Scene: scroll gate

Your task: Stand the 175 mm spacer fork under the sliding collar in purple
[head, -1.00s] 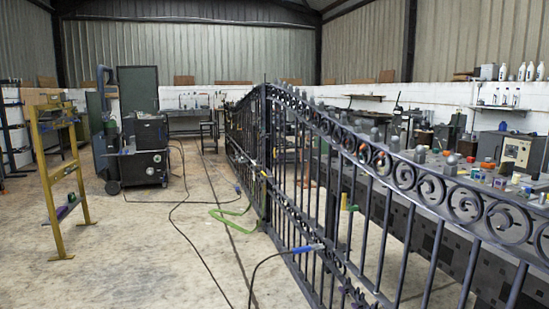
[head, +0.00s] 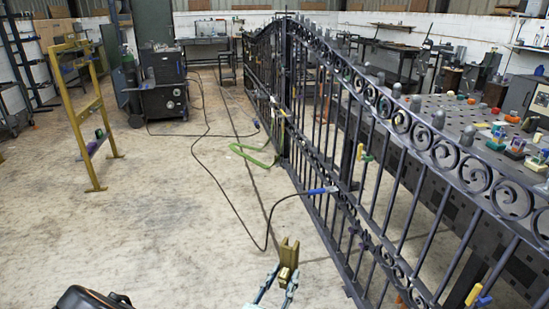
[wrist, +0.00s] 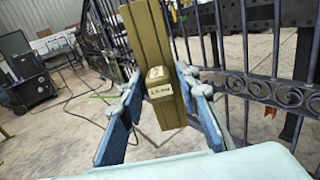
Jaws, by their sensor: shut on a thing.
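My gripper (head: 276,284) is at the bottom middle of the head view, in front of the gate. It is shut on an olive-brass spacer fork (head: 288,255), whose two prongs point up with a notch between them. In the wrist view the fork (wrist: 150,35) stands tilted between the blue fingers of my gripper (wrist: 158,88). A pale label with writing is on its block, too small to read surely. A sliding collar in purple cannot be picked out for certain. A small purple piece (head: 92,147) sits on the yellow stand at the left.
The dark scroll gate (head: 365,150) runs from the back middle to the right front. A cable with a blue handle (head: 323,190) reaches the gate. A green strap (head: 250,153) lies on the floor. A perforated table with clamps stands behind the gate. The floor left of the gate is mostly clear.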

